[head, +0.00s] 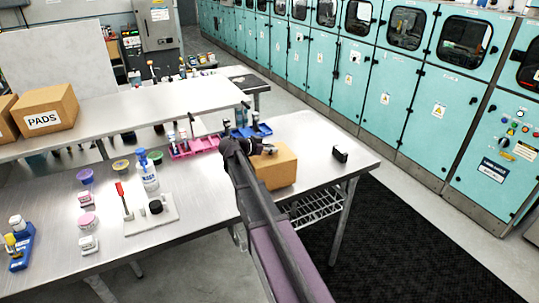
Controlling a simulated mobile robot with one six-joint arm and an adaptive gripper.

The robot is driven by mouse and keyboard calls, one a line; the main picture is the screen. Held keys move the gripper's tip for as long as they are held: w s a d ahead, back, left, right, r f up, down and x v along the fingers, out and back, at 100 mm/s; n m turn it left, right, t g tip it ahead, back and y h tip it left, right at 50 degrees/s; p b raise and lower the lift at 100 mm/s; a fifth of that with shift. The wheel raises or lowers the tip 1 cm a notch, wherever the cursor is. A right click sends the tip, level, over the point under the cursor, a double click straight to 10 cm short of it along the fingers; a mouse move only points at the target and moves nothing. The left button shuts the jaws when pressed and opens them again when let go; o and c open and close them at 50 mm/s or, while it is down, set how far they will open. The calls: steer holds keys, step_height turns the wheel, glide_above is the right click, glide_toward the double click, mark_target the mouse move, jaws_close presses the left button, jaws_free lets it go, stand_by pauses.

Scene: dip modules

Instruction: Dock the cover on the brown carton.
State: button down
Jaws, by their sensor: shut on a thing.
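The brown carton (278,170) stands on the metal table, right of centre in the head view. My gripper (267,148) is at the carton's upper left, over its top, with my arm crossing in front of its left side. The gripper is shut on a small greyish thing that looks like the cover, largely hidden by the fingers. I cannot tell whether this thing touches the carton's top.
A small black box (340,154) stands right of the carton near the table edge. Pink bins (195,147) and blue bins (252,131) are behind my gripper. A white board (150,218) with a black round thing and a red-handled tool lies left.

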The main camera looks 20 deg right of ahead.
steer(key=shift+f+b, duration=0.35)
steer(key=shift+f, duration=0.35)
steer(key=shift+f+b, duration=0.25)
steer(key=shift+b, duration=0.05)
steer(key=shift+c, duration=1.3)
jaws_free()
steer(key=shift+r, duration=0.15)
steer(key=shift+r+p, duration=0.3)
steer(key=shift+p, duration=0.15)
steer(key=p+v, duration=0.4)
steer(key=v, duration=0.8)
steer(key=shift+s, duration=0.1)
